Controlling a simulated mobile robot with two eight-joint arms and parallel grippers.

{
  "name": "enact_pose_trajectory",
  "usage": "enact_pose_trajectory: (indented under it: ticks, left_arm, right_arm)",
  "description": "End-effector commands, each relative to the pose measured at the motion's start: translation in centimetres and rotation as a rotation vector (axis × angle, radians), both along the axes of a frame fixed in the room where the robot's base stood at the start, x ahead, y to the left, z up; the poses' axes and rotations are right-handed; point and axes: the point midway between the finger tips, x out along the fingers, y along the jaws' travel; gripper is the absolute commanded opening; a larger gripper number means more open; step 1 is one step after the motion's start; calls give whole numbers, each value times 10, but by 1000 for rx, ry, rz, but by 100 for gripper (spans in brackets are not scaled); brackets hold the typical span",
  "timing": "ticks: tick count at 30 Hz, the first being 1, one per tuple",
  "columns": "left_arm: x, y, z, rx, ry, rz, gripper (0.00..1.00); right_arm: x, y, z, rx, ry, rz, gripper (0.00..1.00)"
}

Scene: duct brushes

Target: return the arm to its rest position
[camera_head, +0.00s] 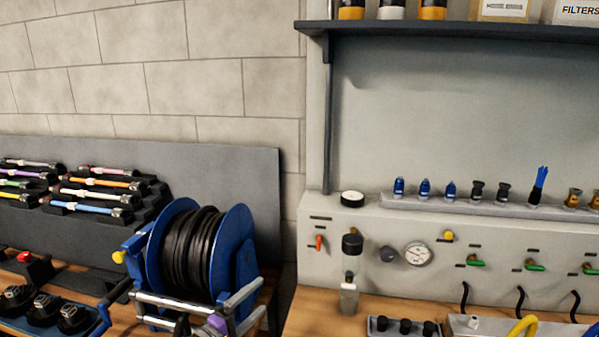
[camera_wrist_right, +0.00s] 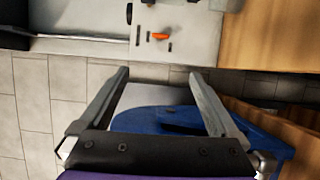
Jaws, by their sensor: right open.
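My right gripper (camera_head: 262,297) shows low in the head view, in front of the blue hose reel (camera_head: 246,258). Its two grey fingers point to the right, and a bit of its purple body shows behind them. In the right wrist view the gripper (camera_wrist_right: 159,73) is open, with its fingers well apart and nothing between the tips. The blue of the reel (camera_wrist_right: 165,118) shows beyond the fingers there. The rest of my right arm is mostly out of sight. My left gripper is not in view.
A pale panel (camera_head: 335,270) with an orange lever (camera_head: 319,242), a gauge (camera_head: 417,253) and green valves stands to the right. A dark shelf (camera_head: 460,29) hangs above it. A rack of coloured brushes (camera_head: 96,183) stands at left. The wall space above the reel is clear.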

Motion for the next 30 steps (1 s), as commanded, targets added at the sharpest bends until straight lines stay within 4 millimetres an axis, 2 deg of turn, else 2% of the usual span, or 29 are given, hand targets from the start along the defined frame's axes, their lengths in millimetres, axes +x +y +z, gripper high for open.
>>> enact_pose_trajectory:
  ticks: [1,3,8,11,13,17,18,21,25,27,30]
  left_arm:
    - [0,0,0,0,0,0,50]
    - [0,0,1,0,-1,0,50]
    - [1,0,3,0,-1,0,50]
    - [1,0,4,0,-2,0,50]
    - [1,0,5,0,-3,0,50]
    - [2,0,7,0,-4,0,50]
    - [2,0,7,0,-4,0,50]
    - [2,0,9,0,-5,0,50]
    - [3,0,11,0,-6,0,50]
    - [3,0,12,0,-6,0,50]
    - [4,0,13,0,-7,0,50]
  right_arm:
    - [0,0,0,0,0,0,98]
    - [0,-36,-2,48,58,-31,98]
    - [-10,-101,-13,169,177,-85,98]
    - [-26,-144,-21,267,253,-125,98]
    - [-43,-176,-30,354,307,-157,98]
    - [-91,-232,-49,552,401,-222,98]
    - [-108,-245,-55,620,423,-240,98]
    - [-154,-272,-72,796,465,-286,98]
    - [-212,-290,-94,1035,481,-337,98]
    - [-241,-293,-105,1161,474,-359,98]
    - [-273,-291,-119,1321,449,-382,98]
